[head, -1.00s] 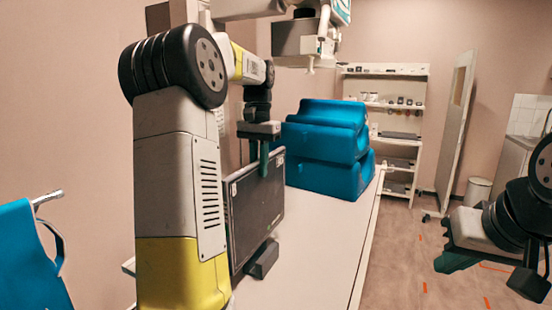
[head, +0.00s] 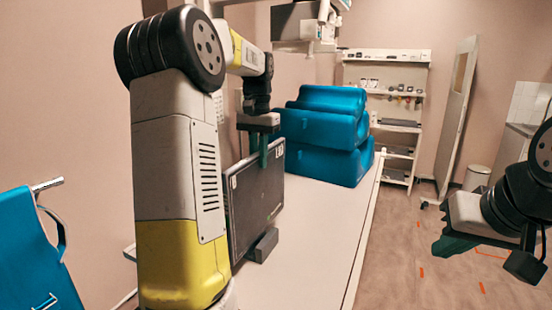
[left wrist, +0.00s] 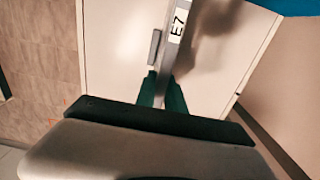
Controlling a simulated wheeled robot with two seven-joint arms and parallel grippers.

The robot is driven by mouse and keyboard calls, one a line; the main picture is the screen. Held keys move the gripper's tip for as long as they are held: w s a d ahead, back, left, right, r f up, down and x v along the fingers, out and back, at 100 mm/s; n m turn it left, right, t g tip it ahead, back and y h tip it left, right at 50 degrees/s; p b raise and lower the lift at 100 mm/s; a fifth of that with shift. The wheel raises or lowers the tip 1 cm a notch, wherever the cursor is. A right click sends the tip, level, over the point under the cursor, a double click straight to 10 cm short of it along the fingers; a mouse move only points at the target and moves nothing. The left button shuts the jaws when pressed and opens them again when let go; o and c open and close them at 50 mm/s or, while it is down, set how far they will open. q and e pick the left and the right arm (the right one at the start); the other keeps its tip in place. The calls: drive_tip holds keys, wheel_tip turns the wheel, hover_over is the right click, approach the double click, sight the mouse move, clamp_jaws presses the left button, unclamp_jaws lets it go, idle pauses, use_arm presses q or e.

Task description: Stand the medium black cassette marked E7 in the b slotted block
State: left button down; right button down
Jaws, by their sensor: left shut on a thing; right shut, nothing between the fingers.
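The black cassette (head: 256,205) stands upright on edge over the white table, its broad face toward me. Its E7 label (left wrist: 178,22) shows in the left wrist view. My left gripper (head: 264,155) is shut on the cassette's top edge; its green fingers (left wrist: 161,94) also show in the left wrist view. A dark grey block (head: 264,245), seemingly the slotted block, lies at the cassette's lower right edge. In the left wrist view a grey block (left wrist: 154,47) is close beside the cassette. I cannot tell whether the cassette sits in a slot. My right gripper (head: 453,244) is shut and empty, away from the table.
Stacked blue cushions (head: 325,135) stand on the white table (head: 315,240) behind the cassette. The table's front right is clear.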

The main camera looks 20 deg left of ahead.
sight(259, 175)
use_arm(q)
drive_tip(key=shift+f, duration=0.1)
idle(0.5)
drive_tip(key=shift+f, duration=2.35)
drive_tip(key=c, duration=1.3)
unclamp_jaws()
drive_tip(key=shift+s, duration=0.1)
drive_tip(key=shift+c, duration=0.2)
drive_tip(key=shift+f, duration=0.1)
wheel_tip(259, 175, up, 8)
drive_tip(key=shift+f, duration=0.1)
